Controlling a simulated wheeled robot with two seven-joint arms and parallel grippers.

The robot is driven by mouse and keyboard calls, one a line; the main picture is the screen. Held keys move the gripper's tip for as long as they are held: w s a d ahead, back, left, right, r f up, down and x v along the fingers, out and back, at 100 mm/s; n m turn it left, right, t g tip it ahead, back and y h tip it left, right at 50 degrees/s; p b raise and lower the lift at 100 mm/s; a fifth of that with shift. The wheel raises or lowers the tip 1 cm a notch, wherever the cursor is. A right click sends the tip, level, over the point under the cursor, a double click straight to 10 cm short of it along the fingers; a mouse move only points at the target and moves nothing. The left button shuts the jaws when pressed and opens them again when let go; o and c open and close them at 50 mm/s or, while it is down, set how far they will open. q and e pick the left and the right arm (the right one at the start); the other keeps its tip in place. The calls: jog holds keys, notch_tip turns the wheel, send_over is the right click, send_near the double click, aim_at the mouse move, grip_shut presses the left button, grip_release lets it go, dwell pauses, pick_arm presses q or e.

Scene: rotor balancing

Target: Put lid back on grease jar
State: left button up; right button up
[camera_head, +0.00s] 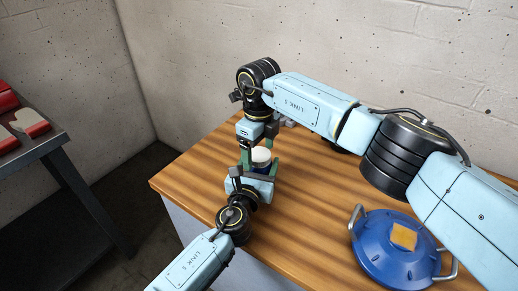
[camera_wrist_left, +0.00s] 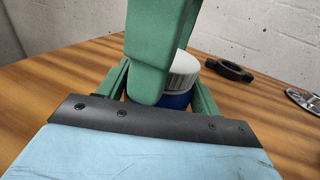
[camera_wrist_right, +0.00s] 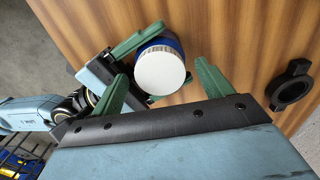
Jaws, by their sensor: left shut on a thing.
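The grease jar (camera_wrist_left: 175,101) has a blue body and stands upright on the table. Its white lid (camera_wrist_right: 160,70) is on top of the jar and also shows in the head view (camera_head: 261,155); I cannot tell whether it is screwed tight. My left gripper (camera_wrist_left: 160,82) is shut on the jar's body, a finger on each side. My right gripper (camera_wrist_right: 163,69) is above the jar, pointing down, its fingers apart on either side of the lid with a visible gap at the right. One right finger hides part of the jar in the left wrist view.
A dark ring (camera_wrist_right: 291,88) lies on the table near the jar. A metal part (camera_wrist_left: 306,100) lies farther right. A blue round housing (camera_head: 376,255) with handles and an orange patch stands at the table's front right. A grey cart (camera_head: 62,142) with red bins is at the left.

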notch_tip(320, 180, up, 12)
dwell(0.6)
pick_arm(q)
jog(key=o, duration=2)
jog(key=shift+c, duration=0.2)
jog(key=p+v, duration=0.2)
jog(key=v, duration=1.1)
jog(key=shift+s, duration=0.2)
pick_arm(e)
notch_tip(320, 180, up, 2)
jog(key=shift+r, duration=0.1)
